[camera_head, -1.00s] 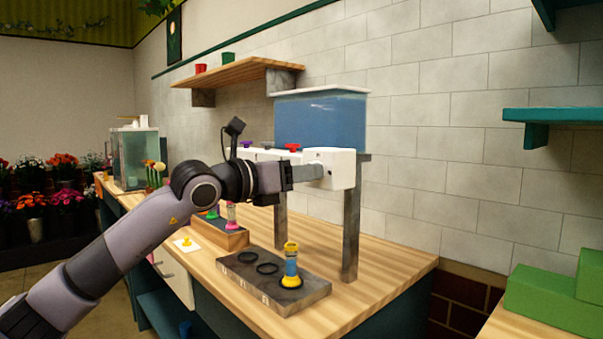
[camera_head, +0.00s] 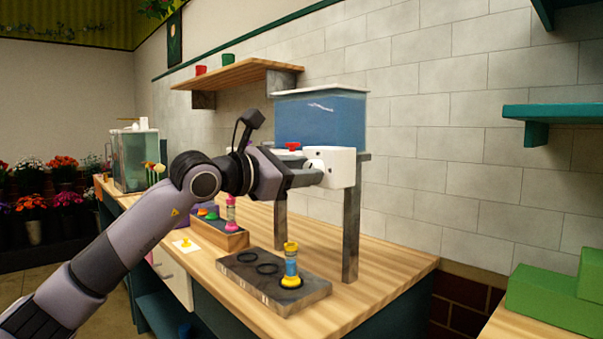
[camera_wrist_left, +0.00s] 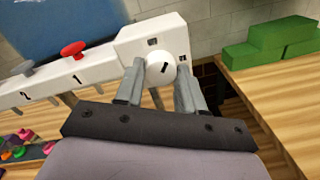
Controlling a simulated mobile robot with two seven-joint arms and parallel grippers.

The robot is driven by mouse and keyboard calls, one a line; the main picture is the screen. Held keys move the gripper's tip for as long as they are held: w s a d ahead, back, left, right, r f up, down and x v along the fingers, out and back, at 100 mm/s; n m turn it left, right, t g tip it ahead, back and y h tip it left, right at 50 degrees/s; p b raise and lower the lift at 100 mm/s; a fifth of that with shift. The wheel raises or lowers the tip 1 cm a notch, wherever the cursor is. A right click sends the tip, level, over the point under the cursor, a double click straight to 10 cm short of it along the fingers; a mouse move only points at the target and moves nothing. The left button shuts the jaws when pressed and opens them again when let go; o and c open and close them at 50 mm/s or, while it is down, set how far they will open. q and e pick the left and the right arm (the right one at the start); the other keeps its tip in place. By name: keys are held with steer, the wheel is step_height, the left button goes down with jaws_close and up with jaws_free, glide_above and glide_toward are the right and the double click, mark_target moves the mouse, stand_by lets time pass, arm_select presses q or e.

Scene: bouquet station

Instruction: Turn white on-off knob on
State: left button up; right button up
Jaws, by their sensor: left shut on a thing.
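The white on-off knob (camera_wrist_left: 161,70), round with a short black line on its face, sits on the end face of the white dispenser housing (camera_head: 343,168). In the left wrist view the line stands slightly tilted from upright, and two small dark square marks show on the housing above and beside the knob. My left gripper (camera_head: 318,178) is shut on the knob, one finger on each side of it. In the head view the gripper partly hides the knob. My right gripper is not in view.
A blue water tank (camera_head: 320,120) stands above the housing, with a red knob (camera_wrist_left: 73,49) and a grey knob (camera_wrist_left: 22,68) on top of the housing. A block with rings (camera_head: 262,282) holds a yellow-blue piece (camera_head: 291,266) below. Green blocks (camera_head: 555,292) stand at the right.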

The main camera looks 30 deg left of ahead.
arm_select(q)
steer(key=m+y, duration=0.1)
steer(key=m, duration=0.9)
steer(key=shift+d, duration=0.1)
steer(key=shift+m, duration=0.3)
stand_by(0.3)
steer(key=o, duration=1)
steer(key=shift+o, duration=0.2)
steer(key=b+v, duration=0.1)
steer(key=v, duration=0.6)
steer(key=shift+s+b, duration=0.15)
steer(key=shift+b, duration=0.25)
